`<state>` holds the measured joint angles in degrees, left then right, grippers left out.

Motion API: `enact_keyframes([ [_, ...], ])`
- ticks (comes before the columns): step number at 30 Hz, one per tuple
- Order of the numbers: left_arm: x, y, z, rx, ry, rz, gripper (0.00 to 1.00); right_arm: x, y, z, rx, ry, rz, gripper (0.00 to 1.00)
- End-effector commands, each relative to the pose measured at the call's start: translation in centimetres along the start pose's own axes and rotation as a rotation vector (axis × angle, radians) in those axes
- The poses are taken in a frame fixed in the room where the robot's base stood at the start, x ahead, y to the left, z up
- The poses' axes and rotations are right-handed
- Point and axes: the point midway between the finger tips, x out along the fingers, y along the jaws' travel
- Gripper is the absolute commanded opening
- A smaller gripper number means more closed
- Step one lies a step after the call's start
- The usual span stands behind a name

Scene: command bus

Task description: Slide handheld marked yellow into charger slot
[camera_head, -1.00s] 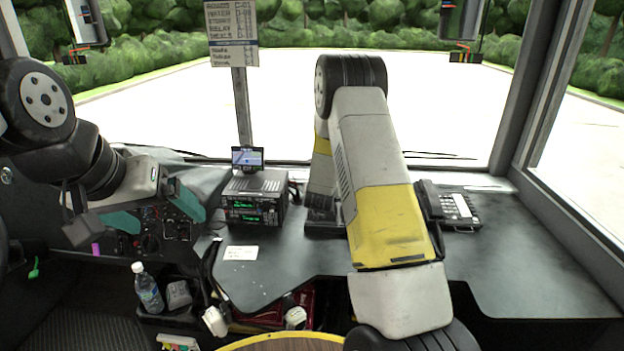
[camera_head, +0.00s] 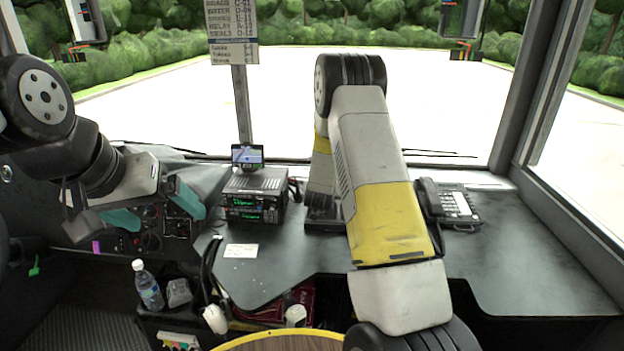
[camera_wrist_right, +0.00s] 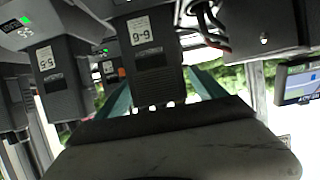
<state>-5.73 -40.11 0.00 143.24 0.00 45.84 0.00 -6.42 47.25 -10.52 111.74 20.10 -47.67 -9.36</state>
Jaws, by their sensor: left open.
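My left gripper (camera_head: 153,208) shows at the left of the head view, over the dash controls. Its teal fingers are apart with nothing between them. My right arm crosses the middle of the head view, and its hand is out of that view. In the right wrist view, my right gripper (camera_wrist_right: 160,93) has teal fingers on both sides of a black handheld (camera_wrist_right: 152,65) with a white label. I cannot tell whether they press on it. Another labelled handheld (camera_wrist_right: 62,80) is beside it at the left. I see no clear yellow mark on either handheld. The charger slot cannot be made out.
A radio unit (camera_head: 253,197) with a small screen stands on the black dash counter (camera_head: 290,258). A desk phone (camera_head: 457,208) is at the right. A water bottle (camera_head: 148,287) stands below at the left. The counter's right part is clear. A small display (camera_wrist_right: 298,84) shows in the wrist view.

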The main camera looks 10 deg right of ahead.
Motion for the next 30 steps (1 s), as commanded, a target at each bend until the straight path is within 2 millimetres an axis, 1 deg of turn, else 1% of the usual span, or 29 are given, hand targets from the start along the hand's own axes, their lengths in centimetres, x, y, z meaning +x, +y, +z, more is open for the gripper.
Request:
enact_keyframes([
  [7,0.0,0.0,0.0,0.0,0.0,0.0,0.91,0.0,0.0,0.2,-0.001,-0.004,0.0,0.8],
  [10,0.0,0.0,0.0,0.0,0.0,0.0,0.91,-0.5,0.0,0.2,-0.001,-0.004,0.0,0.8],
  [14,0.0,0.0,0.0,0.0,0.0,0.0,0.91,-2.2,0.0,0.1,0.0,-0.003,0.0,0.8],
  [18,0.0,0.0,0.0,0.0,0.0,0.0,0.91,-4.7,0.0,0.1,0.0,-0.002,-0.001,0.8],
  [22,0.0,0.0,0.0,0.0,0.0,0.0,0.91,-6.6,-0.1,0.0,0.0,-0.001,-0.002,0.8],
  [26,0.0,0.0,0.0,0.0,0.0,0.0,0.91,-7.6,0.0,0.1,0.0,-0.002,0.0,0.8],
  [30,0.0,0.0,0.0,0.0,0.0,0.0,0.91,-7.8,0.0,0.1,0.0,-0.001,0.0,0.8],
])
